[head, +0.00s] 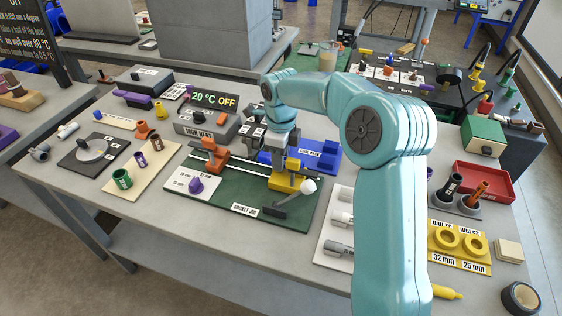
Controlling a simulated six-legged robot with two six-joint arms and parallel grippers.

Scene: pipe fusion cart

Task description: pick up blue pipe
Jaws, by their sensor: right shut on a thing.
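My right gripper (285,160) points down over the yellow clamp (287,182) of the green socket jig (240,193), in front of the blue pipe rack (320,157). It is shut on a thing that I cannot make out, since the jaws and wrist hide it. I cannot pick out a separate blue pipe against the blue rack. I cannot tell whether the jaws touch the clamp or the rack. My left gripper is not in view.
The jig also has an orange clamp (214,155) and a white-knobbed lever (308,186). A grey heater box (196,124) reading "20 °C OFF" stands behind. A red tray (487,182) and yellow ring plate (457,247) are right. The front left table edge is clear.

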